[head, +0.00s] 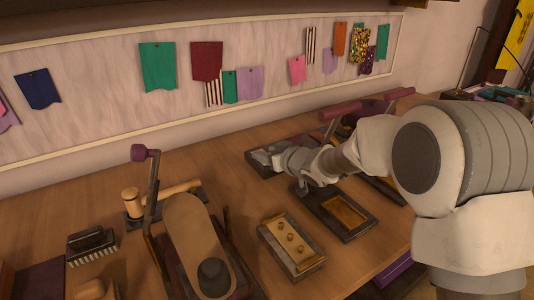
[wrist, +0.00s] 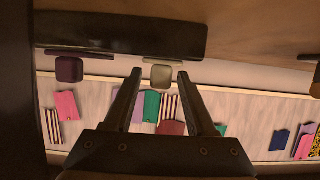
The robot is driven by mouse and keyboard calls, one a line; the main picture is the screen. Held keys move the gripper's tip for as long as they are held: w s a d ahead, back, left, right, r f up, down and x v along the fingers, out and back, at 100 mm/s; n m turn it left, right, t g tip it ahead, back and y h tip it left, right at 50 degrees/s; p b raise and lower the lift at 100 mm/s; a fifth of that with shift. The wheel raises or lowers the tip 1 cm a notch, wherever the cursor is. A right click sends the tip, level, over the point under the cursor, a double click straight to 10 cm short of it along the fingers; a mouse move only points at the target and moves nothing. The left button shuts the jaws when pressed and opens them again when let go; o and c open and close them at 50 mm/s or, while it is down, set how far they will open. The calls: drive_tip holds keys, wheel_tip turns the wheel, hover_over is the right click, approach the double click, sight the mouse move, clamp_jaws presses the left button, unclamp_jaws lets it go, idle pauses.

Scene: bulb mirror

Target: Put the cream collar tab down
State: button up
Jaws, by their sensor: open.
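The cream collar tab (wrist: 161,75) shows in the wrist view as a small rounded pale piece at the edge of a long dark tray or block (wrist: 120,33). My gripper (wrist: 160,74) is open, with one dark finger on each side of the tab. Clear gaps show between the tab and both fingers. A dark purple tab (wrist: 69,68) sits left of it along the same edge. In the head view my gripper (head: 283,160) is low at a dark tray (head: 257,168) at the back of the bench; the cream tab cannot be made out surely there.
A dark tray with a golden recess (head: 347,211) and a block with brass knobs (head: 291,246) stand in front. A lever press (head: 190,225), a mallet (head: 160,195) and a brush (head: 92,247) are at left. The swatch board (head: 110,75) is behind.

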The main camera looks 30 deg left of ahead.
drive_tip(key=shift+s+d+f, duration=0.15)
drive_tip(key=shift+f, duration=0.6)
drive_tip(key=shift+r+p, duration=0.3)
drive_tip(key=r+p+v, duration=0.1)
drive_tip(key=p+v, duration=0.1)
drive_tip(key=v, duration=1)
drive_tip(key=shift+r, duration=0.1)
